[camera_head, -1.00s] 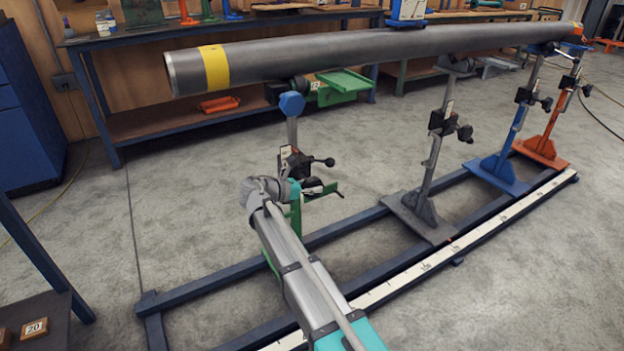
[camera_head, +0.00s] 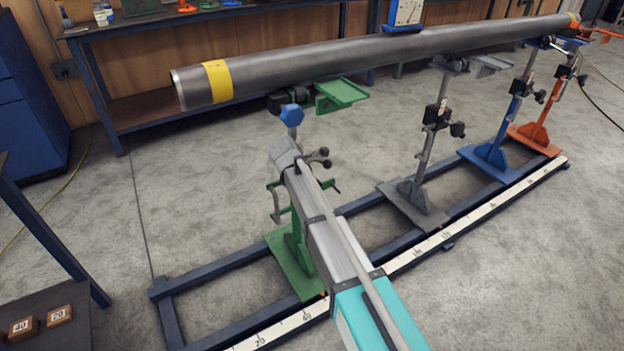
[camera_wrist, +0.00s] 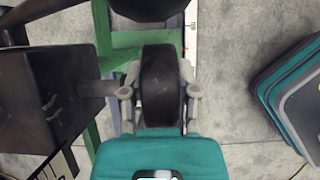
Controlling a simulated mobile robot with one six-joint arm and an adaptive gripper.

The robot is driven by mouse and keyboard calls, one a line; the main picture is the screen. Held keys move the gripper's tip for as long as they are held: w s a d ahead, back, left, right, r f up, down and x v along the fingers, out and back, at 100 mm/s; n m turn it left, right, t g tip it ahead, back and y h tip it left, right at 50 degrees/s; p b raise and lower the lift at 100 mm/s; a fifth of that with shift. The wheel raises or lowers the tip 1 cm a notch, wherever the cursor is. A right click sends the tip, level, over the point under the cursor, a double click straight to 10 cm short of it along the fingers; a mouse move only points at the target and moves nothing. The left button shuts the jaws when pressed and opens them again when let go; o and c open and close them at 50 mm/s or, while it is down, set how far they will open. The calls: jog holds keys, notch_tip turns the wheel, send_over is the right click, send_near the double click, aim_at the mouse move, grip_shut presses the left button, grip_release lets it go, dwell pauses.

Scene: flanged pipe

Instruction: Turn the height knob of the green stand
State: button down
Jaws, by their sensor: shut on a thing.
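The green stand (camera_head: 290,262) stands on the blue rail frame under the near, yellow-banded end of the pipe (camera_head: 300,68). My arm crosses in front of its column and hides my gripper in the head view. In the wrist view, the black round knob (camera_wrist: 163,92) sits on a grey shaft beside a black block (camera_wrist: 45,98), with green stand parts behind. My gripper (camera_wrist: 162,82) is shut on the knob, one grey finger on each side of it.
The grey stand (camera_head: 420,195), blue stand (camera_head: 497,160) and orange stand (camera_head: 538,135) stand farther along the rail. A workbench (camera_head: 150,112) runs behind. Number blocks (camera_head: 60,314) lie at the lower left. Open floor lies left of the rail.

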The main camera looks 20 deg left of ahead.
jog(key=g+y+p, duration=0.1)
jog(key=g+y, duration=0.2)
jog(key=shift+f+g, duration=0.15)
jog(key=shift+g, duration=0.15)
dwell(0.3)
jog(key=shift+c, duration=1.8)
grip_release()
jog(key=shift+f, duration=0.1)
